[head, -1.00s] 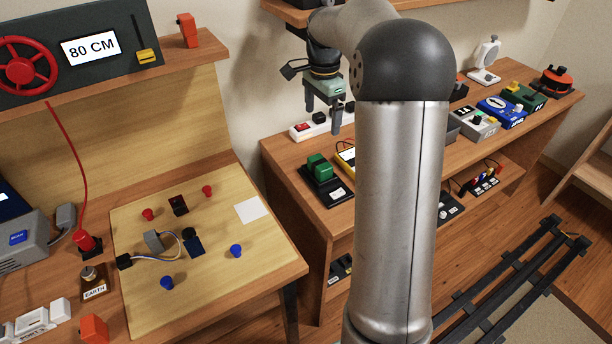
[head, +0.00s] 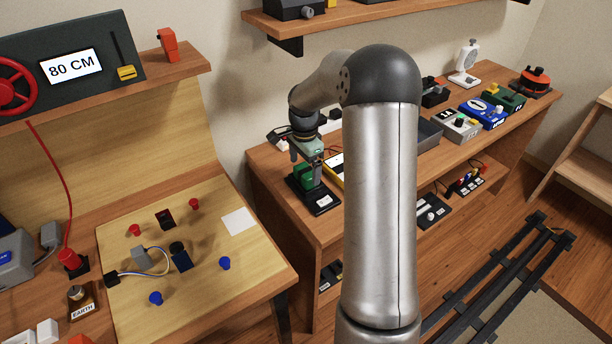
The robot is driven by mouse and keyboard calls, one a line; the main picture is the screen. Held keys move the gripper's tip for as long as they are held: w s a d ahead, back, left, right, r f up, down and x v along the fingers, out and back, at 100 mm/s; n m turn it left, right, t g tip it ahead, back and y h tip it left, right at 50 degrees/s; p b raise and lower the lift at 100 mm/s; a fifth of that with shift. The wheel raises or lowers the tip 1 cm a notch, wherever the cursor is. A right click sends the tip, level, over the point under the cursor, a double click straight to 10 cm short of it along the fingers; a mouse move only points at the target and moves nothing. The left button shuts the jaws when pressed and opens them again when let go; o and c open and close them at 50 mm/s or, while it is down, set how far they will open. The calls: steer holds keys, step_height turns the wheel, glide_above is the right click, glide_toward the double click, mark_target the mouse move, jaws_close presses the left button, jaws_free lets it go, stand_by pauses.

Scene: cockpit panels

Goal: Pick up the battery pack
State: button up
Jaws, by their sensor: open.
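A green block (head: 304,175), which looks like the battery pack, stands upright in a black base with a white label (head: 322,201). It is near the front left corner of the long wooden bench. My gripper (head: 306,165) points down right over the green block, with its fingers open near the block's upper part. The gripper hides part of the block. I cannot tell whether the fingers touch it or how far they reach down its sides.
A yellow-edged meter (head: 335,165) stands close to the right of the black base. Several boxes, including a blue one (head: 483,114), line the bench to the right. A wooden board (head: 205,275) with pegs is at left.

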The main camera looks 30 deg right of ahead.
steer(key=shift+f, duration=1.45)
steer(key=c, duration=1.2)
steer(key=shift+c, duration=0.4)
steer(key=shift+r, duration=0.2)
